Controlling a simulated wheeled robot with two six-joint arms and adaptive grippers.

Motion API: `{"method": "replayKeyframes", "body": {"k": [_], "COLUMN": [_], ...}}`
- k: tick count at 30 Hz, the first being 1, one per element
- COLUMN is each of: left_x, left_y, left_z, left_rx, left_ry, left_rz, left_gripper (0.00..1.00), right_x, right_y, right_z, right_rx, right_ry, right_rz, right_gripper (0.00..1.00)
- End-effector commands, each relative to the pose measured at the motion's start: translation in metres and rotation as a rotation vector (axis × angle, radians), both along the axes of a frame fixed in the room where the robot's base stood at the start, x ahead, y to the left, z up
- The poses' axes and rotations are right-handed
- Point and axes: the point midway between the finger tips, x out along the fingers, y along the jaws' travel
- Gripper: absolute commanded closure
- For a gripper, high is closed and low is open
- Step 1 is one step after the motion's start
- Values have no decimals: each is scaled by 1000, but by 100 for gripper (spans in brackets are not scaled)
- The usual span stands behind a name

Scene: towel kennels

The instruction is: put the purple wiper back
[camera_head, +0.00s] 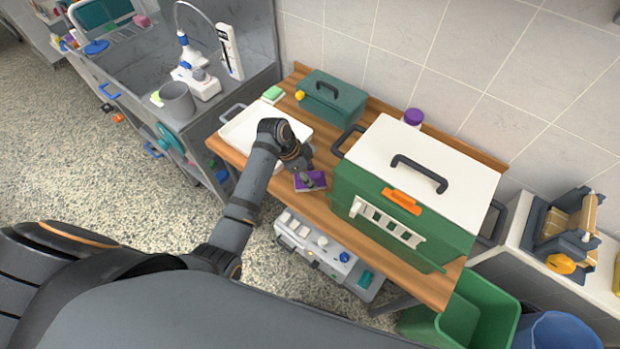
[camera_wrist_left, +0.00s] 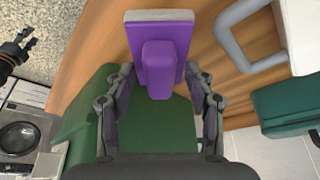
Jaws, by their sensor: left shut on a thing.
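The purple wiper (camera_head: 313,182) is a flat purple head with a pale edge, near the table's front edge, between the white tray and the green carrier. In the left wrist view the wiper (camera_wrist_left: 158,35) has its purple grip between the fingers. My left gripper (camera_head: 302,168) is shut on that grip, and its fingers also show in the left wrist view (camera_wrist_left: 160,88). I cannot tell whether the wiper touches the table. A dark gripper-like part (camera_wrist_left: 15,50), possibly my right gripper, shows at the left of the wrist view; its jaws are unclear.
A white tray (camera_head: 237,128) lies left of the wiper. A green carrier (camera_head: 345,190) with a white lid stands close on the right. A teal box (camera_head: 335,108), a green sponge (camera_head: 273,93) and a purple-capped jar (camera_head: 413,117) stand farther back. A sink counter (camera_head: 235,92) is at left.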

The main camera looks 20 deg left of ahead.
Motion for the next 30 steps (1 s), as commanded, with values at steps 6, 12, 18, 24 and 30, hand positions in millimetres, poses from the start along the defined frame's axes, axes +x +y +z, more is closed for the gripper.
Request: {"method": "replayKeyframes", "body": {"k": [6, 12, 18, 24, 30], "left_x": [-1, -1, -1, -1, -2], "left_y": [0, 0, 0, 0, 7], "left_z": [-28, -29, -29, -29, -15], "left_rx": [0, 1, 1, 1, 2], "left_ry": [4, 3, 3, 3, -2], "left_rz": [1, 0, 0, 0, 0], "left_gripper": [71, 43, 23, 23, 23], "right_x": [11, 6, 5, 4, 4], "right_y": [0, 0, 0, -1, -2], "right_z": [7, 6, 6, 6, 3], "right_rx": [0, 0, -1, -2, -2], "right_ry": [-17, -11, -8, -7, -7], "right_rz": [0, 1, 0, 0, 1], "right_gripper": [60, 60, 60, 60, 60]}}
